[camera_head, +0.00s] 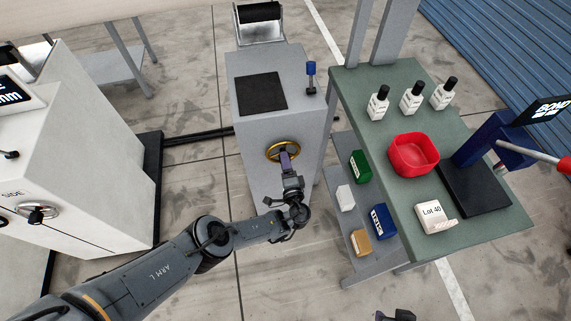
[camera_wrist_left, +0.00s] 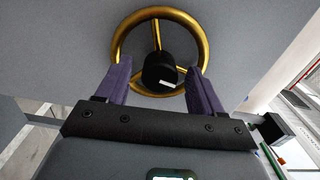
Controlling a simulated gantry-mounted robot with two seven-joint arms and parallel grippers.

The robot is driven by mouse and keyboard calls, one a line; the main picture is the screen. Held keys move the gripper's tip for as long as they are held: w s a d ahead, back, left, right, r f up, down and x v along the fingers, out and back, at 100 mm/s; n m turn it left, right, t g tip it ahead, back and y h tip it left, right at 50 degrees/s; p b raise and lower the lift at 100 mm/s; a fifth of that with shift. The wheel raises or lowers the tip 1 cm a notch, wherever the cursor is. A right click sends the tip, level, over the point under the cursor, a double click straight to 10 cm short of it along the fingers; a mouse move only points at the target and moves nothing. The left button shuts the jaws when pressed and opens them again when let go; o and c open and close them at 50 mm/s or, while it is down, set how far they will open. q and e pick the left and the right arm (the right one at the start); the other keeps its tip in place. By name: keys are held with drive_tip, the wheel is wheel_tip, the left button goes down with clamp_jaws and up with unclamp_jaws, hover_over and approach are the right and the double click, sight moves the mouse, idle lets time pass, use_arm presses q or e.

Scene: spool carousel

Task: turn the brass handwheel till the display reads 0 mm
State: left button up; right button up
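The brass handwheel (camera_head: 283,149) is on the front face of a grey cabinet (camera_head: 262,130). In the left wrist view the handwheel (camera_wrist_left: 119,45) shows its gold rim, spokes and black hub with a white mark at the hub's lower right. My left gripper (camera_head: 288,152) is in front of the wheel. Its two purple fingers (camera_wrist_left: 158,78) are spread apart, reaching the lower rim on either side of the hub; I cannot tell if they touch it. A display (camera_head: 14,92) at the left edge shows "mm", its number cut off. A dark part at the bottom edge may be my right gripper (camera_head: 394,315).
A green table (camera_head: 378,150) at right holds white bottles, a red bowl (camera_head: 414,155), a "Lot 40" block (camera_head: 433,215) and a blue press (camera_head: 492,150). Small boxes lie on a lower shelf beside the cabinet.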

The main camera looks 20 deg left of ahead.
use_arm(q)
drive_tip(key=p+v, duration=0.4)
drive_tip(key=v, duration=0.6)
drive_tip(key=shift+s+d, duration=0.2)
drive_tip(key=shift+s, duration=0.15)
